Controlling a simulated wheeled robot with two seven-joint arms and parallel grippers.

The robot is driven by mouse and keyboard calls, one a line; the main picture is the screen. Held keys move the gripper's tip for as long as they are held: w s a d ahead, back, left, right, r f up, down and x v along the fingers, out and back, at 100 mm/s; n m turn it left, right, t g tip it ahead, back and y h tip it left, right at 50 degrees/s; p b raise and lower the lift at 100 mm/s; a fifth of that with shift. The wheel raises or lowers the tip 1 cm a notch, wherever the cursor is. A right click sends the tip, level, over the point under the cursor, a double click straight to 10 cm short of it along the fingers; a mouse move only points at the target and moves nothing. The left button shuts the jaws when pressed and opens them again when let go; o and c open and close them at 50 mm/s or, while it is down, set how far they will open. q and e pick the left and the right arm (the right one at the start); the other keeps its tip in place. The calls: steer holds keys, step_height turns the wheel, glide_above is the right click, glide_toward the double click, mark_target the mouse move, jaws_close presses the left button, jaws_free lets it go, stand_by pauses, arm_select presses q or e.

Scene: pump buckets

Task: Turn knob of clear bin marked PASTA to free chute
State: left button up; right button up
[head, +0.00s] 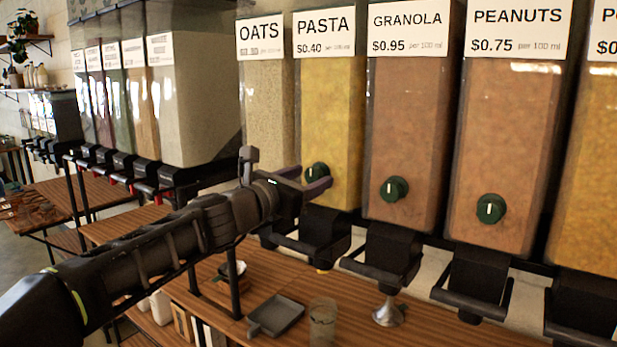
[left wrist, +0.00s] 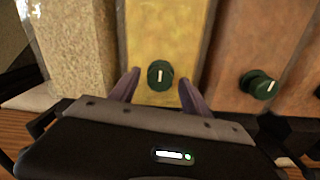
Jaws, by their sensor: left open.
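The clear PASTA bin (head: 335,110) holds yellow contents and carries a white label. Its green knob (head: 317,173) has a white pointer mark and sits low on the bin's front. In the left wrist view the knob (left wrist: 161,75) lies between the two fingers, its mark close to vertical. My left gripper (head: 310,181) is open, with its fingers on either side of the knob; I cannot tell whether they touch it. The black chute (head: 322,236) is below the bin. My right gripper is not in view.
The OATS bin (head: 266,120) stands left of PASTA, and the GRANOLA bin (head: 405,130) and PEANUTS bin (head: 505,150) stand right. The GRANOLA knob (head: 394,189) is close by. A grey tray (head: 275,316), glass jar (head: 322,325) and metal funnel (head: 388,311) stand on the wooden counter below.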

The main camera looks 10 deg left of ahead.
arm_select(q)
steer(key=shift+w, duration=0.2)
steer(key=shift+c, duration=0.2)
jaws_close()
stand_by(0.4)
